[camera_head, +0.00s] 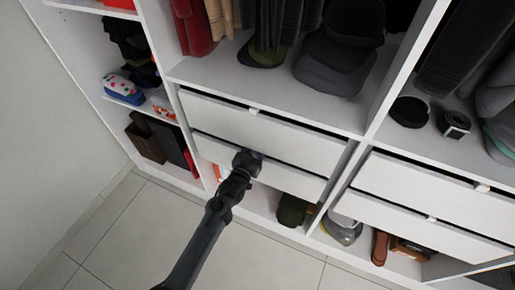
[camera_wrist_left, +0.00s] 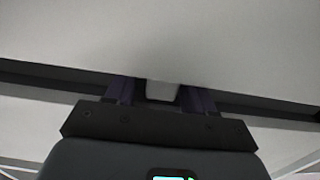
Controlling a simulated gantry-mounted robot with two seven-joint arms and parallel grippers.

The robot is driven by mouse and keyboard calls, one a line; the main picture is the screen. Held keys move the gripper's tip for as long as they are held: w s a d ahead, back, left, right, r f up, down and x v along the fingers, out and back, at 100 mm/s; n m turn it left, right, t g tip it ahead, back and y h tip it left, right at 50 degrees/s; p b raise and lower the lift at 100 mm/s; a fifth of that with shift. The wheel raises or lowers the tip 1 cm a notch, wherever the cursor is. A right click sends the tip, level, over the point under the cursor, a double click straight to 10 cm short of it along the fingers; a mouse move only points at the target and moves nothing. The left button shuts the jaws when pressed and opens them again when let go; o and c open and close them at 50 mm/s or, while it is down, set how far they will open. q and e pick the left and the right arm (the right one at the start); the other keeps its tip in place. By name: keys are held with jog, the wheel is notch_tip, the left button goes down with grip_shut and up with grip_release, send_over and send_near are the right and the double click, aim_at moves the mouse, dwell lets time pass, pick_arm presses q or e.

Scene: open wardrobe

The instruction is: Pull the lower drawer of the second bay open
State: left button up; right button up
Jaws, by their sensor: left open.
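The lower drawer (camera_head: 285,177) of the second bay is a white front under the upper drawer (camera_head: 262,131), with a dark gap along its top edge. It looks shut or nearly so. My left gripper (camera_head: 249,160) is at the top edge of this front, left of its middle, and hides its knob in the head view. In the left wrist view, a pale knob (camera_wrist_left: 162,90) sits between the two open fingers, with one finger on each side. A small gap seems to show beside it; contact is unclear. My right gripper is not in view.
The upper drawer's knob (camera_head: 254,111) sits above my gripper. The third bay on the right has two white drawers (camera_head: 435,187). Below the lower drawer, a dark green bag (camera_head: 293,210) stands in the open compartment. The tiled floor (camera_head: 140,235) in front is clear.

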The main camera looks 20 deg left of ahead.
pick_arm(q)
jog(key=shift+w, duration=0.45)
grip_shut()
